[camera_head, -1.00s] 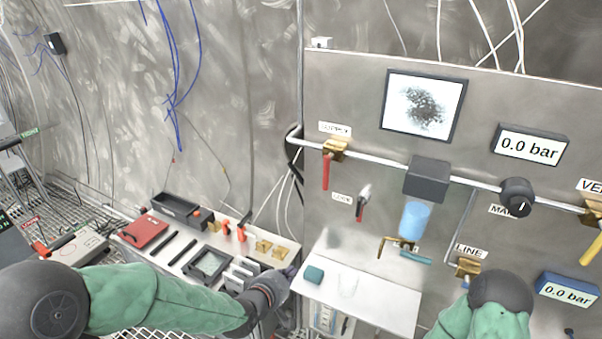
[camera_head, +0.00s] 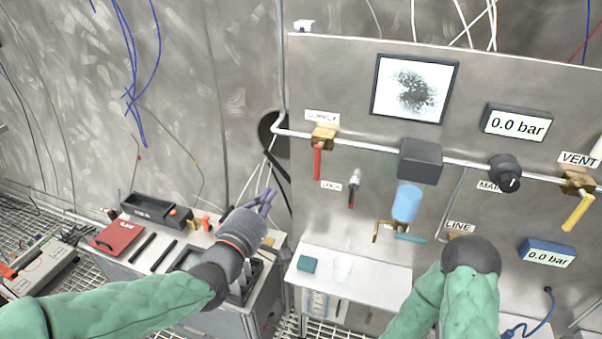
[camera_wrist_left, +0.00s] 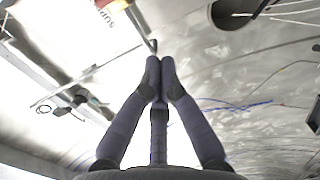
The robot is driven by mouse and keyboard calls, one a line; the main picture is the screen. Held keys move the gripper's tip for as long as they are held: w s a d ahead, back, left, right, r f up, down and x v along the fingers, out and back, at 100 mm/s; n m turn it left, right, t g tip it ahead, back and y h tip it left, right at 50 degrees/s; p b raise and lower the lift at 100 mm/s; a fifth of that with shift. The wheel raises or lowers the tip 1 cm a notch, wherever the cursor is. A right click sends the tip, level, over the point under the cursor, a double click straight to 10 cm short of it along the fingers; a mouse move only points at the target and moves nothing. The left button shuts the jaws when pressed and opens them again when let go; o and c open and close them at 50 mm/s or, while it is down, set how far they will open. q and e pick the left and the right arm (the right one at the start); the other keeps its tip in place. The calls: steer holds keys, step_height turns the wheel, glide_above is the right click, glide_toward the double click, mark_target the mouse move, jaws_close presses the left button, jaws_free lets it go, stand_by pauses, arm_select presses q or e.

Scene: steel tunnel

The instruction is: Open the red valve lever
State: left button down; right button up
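The red valve lever (camera_head: 317,160) hangs straight down from its brass valve body (camera_head: 324,137), under the SUPPLY label on the steel panel. My left gripper (camera_head: 271,194) is raised in front of the wall, left of and below the lever, apart from it in the picture. Its fingertips are together in the left wrist view (camera_wrist_left: 160,62), with nothing visible between them. That view shows part of the red lever (camera_wrist_left: 102,3) at its top edge. My right arm covers the lower right of the head view, and its gripper does not show.
A horizontal pipe links the supply valve, a dark block (camera_head: 420,160), a black knob (camera_head: 504,173) and the yellow vent lever (camera_head: 578,212). A red-tipped lock part (camera_head: 352,188) hangs right of the red lever. A white shelf (camera_head: 375,285) and a tool bench (camera_head: 170,235) stand below.

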mark_target(318, 161)
arm_select(q)
steer(key=shift+w, duration=0.15)
steer(key=w+d+p, duration=0.1)
steer(key=w+d, duration=0.6)
steer(key=w, duration=0.1)
steer(key=shift+w+d, duration=0.25)
steer(key=shift+w, duration=0.1)
stand_by(0.4)
steer(key=shift+s+d+f+n+b, duration=0.15)
steer(key=shift+n+b, duration=0.25)
steer(key=shift+b, duration=0.35)
